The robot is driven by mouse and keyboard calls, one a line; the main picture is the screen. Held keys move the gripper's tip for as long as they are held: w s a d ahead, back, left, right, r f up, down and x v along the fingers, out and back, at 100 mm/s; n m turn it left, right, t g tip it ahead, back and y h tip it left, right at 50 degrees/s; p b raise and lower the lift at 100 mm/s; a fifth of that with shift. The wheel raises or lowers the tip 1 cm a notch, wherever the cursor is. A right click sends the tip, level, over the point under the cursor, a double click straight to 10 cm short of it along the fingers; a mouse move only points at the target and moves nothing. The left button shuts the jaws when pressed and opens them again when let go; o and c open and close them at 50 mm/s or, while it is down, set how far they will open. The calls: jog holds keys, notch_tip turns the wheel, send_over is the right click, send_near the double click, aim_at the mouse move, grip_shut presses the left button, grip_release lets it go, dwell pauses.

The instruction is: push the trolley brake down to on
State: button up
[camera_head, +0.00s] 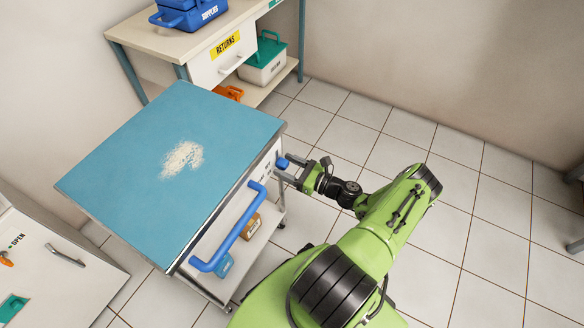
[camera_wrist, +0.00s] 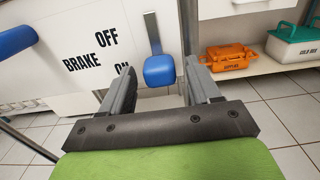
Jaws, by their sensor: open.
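The trolley (camera_head: 130,185) has a blue top with a pale powdery patch and a blue push handle (camera_head: 232,232) at its side. The brake lever, a metal strip with a blue knob (camera_wrist: 159,70), is on the trolley's white side panel; the knob also shows in the head view (camera_head: 283,162). The panel reads BRAKE, with OFF above and a partly hidden ON below. My gripper (camera_wrist: 160,82) is open, with its fingers to either side of the knob in the wrist view. It also shows at the trolley's right side in the head view (camera_head: 290,170). I cannot tell whether it touches the knob.
A bench (camera_head: 170,42) behind holds a blue SUPPLIES box (camera_head: 190,12) and a RETURNS drawer (camera_head: 224,60). A teal-lidded box (camera_head: 264,64) and an orange case (camera_wrist: 227,58) sit on its lower shelf. A white cabinet (camera_head: 45,265) stands at left.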

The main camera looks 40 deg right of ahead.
jog(key=p+v, duration=0.1)
jog(key=v, duration=1.4)
jog(key=shift+s, duration=0.35)
jog(key=w+a+r+n+g+h, duration=0.1)
jog(key=w+a+r+n+g, duration=0.3)
jog(key=a+r+n+g, duration=0.55)
jog(key=w+a+r+n+g+h, duration=0.1)
jog(key=w+a+r+n+g, duration=0.4)
jog(key=r+n, duration=0.7)
jog(key=s+a+r+n+t+h, duration=0.3)
jog(key=s+a+r+n+h, duration=0.1)
jog(key=s+a+r+n, duration=0.9)
notch_tip(320, 180, up, 13)
jog(key=s+d+m+p, duration=0.1)
jog(key=m+p, duration=0.1)
jog(key=p, duration=1.1)
jog(key=shift+p, duration=0.4)
